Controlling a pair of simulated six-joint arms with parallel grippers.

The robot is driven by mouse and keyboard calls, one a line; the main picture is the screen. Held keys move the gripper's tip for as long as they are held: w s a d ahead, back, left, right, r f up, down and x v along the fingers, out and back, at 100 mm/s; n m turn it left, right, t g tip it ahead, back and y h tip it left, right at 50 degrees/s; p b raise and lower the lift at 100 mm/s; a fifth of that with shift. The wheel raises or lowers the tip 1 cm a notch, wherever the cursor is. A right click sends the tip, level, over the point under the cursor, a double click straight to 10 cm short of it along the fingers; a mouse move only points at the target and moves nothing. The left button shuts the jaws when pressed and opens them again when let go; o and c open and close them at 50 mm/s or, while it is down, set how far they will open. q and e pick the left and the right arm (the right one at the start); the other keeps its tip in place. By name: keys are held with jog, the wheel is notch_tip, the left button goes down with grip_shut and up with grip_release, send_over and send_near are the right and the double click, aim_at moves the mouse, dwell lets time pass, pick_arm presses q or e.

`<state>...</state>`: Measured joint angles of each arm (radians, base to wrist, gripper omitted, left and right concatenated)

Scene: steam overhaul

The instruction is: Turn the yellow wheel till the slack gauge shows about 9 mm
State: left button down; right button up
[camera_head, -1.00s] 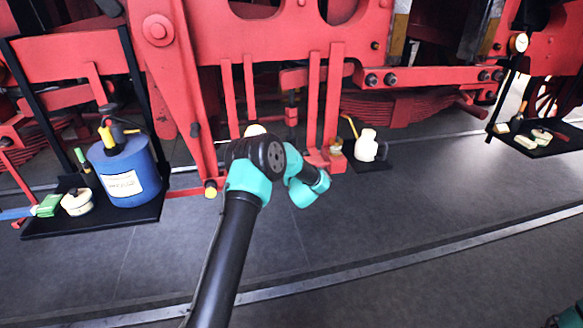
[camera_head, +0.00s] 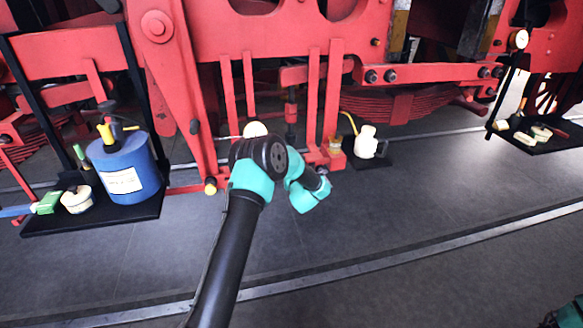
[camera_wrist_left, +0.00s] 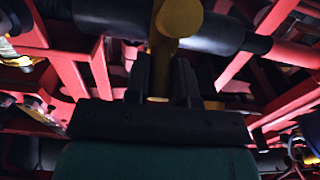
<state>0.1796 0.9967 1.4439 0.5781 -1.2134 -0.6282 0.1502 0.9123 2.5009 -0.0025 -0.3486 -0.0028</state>
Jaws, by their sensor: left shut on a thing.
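In the left wrist view, the two dark fingers of my left gripper (camera_wrist_left: 160,82) are shut on a yellow bar. The bar runs up to a rounded yellow end (camera_wrist_left: 179,18), seen close and in shadow. I take it for part of the yellow wheel; the full rim does not show. In the head view my left arm reaches to the red frame, and its wrist hides the fingers and the held part. A pale rounded thing (camera_head: 255,129) shows just above the wrist; I cannot tell what it is. A small white dial (camera_head: 519,40) hangs at the upper right, too small to read. My right gripper is not seen.
A black tray (camera_head: 105,224) at left holds a blue canister (camera_head: 126,172), a white tin (camera_head: 77,201) and a green box (camera_head: 48,203). A white spouted can (camera_head: 366,142) stands right of my wrist. Another tray (camera_head: 555,146) lies far right.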

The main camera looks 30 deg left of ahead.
pick_arm(q)
jog(key=shift+s+d+f, duration=0.2)
jog(key=shift+s+f, duration=0.05)
jog(key=shift+f, duration=0.45)
jog(key=shift+w+a+f, duration=0.15)
jog(key=shift+f, duration=2.05)
jog(key=shift+w+a+f, duration=0.25)
jog(key=shift+w+f, duration=0.05)
jog(key=shift+f, duration=0.3)
jog(key=shift+w+a+f, duration=0.25)
jog(key=shift+f, duration=0.35)
jog(key=shift+w+a+f, duration=0.1)
jog(key=shift+a+f, duration=0.05)
